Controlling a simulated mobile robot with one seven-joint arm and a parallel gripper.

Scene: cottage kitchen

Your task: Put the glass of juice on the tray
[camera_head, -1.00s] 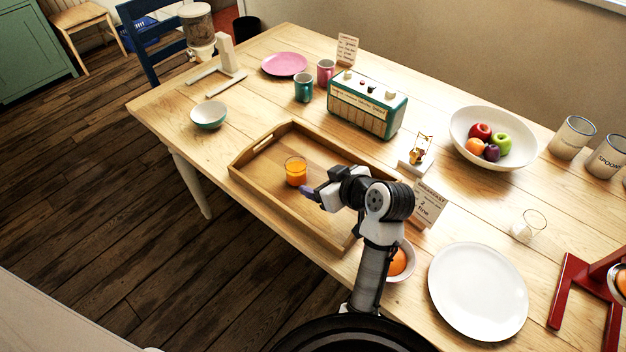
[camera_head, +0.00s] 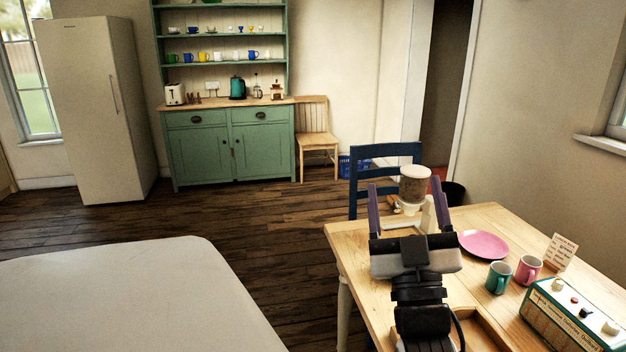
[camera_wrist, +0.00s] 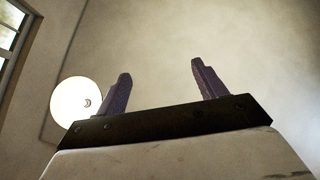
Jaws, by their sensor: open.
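My gripper (camera_head: 409,200) is raised above the table in the head view, its two fingers wide apart and pointing up. In the wrist view the fingers (camera_wrist: 162,85) are spread with nothing between them, against bare wall and ceiling. A small corner of the wooden tray (camera_head: 487,330) shows at the bottom of the head view, beside my arm. The glass of juice is not in view now; the tray's inside is mostly out of frame or hidden by my arm.
The table (camera_head: 350,250) also holds a cereal dispenser (camera_head: 414,186), pink plate (camera_head: 483,244), teal mug (camera_head: 498,278), pink mug (camera_head: 528,270) and radio (camera_head: 570,315). A blue chair (camera_head: 385,152) stands behind. A pale surface (camera_head: 120,300) is at left; the wooden floor between is clear.

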